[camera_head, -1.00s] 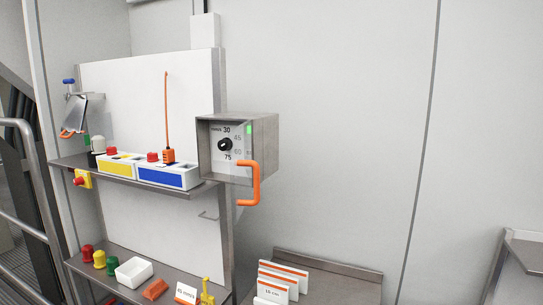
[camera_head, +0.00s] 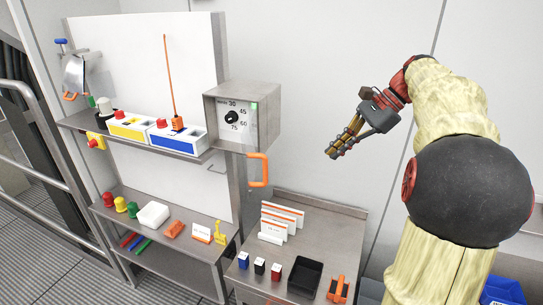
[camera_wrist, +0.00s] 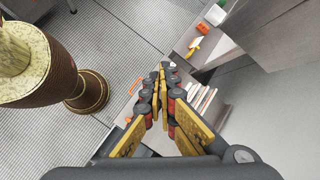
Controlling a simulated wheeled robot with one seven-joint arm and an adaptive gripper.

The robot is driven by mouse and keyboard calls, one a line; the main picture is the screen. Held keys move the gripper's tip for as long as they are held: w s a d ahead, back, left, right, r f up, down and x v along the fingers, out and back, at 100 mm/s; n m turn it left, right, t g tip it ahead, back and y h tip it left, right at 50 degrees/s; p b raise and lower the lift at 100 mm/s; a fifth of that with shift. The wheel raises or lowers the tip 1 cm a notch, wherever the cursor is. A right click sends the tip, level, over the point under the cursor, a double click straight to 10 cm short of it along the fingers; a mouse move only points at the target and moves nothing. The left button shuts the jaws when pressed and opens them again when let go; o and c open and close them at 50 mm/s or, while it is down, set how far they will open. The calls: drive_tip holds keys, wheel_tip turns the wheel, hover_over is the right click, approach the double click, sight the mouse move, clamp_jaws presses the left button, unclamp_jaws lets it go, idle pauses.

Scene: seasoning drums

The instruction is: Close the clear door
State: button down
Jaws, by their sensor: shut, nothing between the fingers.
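A grey metal box (camera_head: 262,117) with a black dial (camera_head: 232,117) stands out at the right edge of a white panel. An orange handle (camera_head: 265,170) shows at its lower right. The clear door pane is hard to make out, so I cannot tell its exact angle. My gripper (camera_head: 336,150) is to the right of the box and handle, apart from both, pointing down and left. Its fingers are shut and empty, and they also meet in the wrist view (camera_wrist: 160,74). A metal box side (camera_wrist: 275,30) shows at the upper right of the wrist view.
A shelf (camera_head: 75,121) left of the box carries yellow and blue switch boxes and an upright orange antenna. Below, a metal table (camera_head: 335,230) holds white cards (camera_head: 283,215), small blocks and a black tray (camera_head: 305,276). The wall between box and gripper is clear.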

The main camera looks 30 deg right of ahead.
drive_tip(key=s+a+r+m+y, duration=0.2)
drive_tip(key=a+r, duration=0.3)
drive_tip(key=a+r+p+x, duration=0.1)
drive_tip(key=x, duration=1.2)
drive_tip(key=shift+w+a+r+m+g, duration=0.25)
drive_tip(key=shift+a+r+m+g, duration=0.05)
drive_tip(key=shift+r+m, duration=0.1)
drive_tip(key=shift+a, duration=0.15)
